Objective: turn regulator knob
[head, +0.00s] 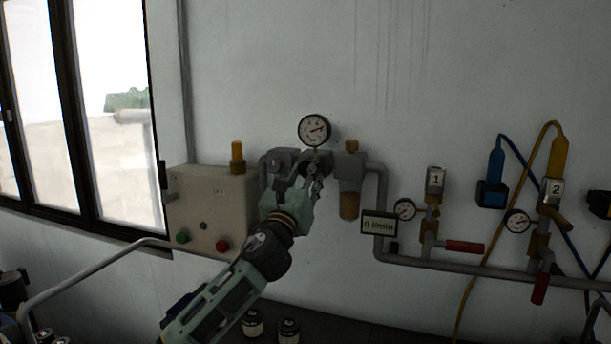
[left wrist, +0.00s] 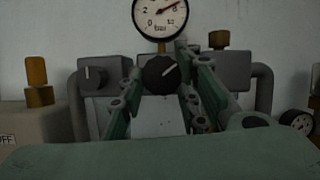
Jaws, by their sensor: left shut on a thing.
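The regulator knob (left wrist: 160,74) is round and black with a pale pointer line aimed up and to the right. It sits just below a round white pressure gauge (head: 314,130), which also shows at the top of the left wrist view (left wrist: 160,16) with its red needle toward the upper right. My left gripper (head: 312,170) reaches up to the knob from below. In the left wrist view its fingers (left wrist: 160,84) stand on either side of the knob, shut on it. In the head view the gripper hides most of the knob. My right gripper is not in view.
A grey control box (head: 211,207) with green and red buttons is on the left. A smaller valve block (left wrist: 101,76) flanks the knob. A filter bowl (head: 350,204), a flow display (head: 379,223) and piping are to the right. A handrail (head: 90,268) runs at lower left.

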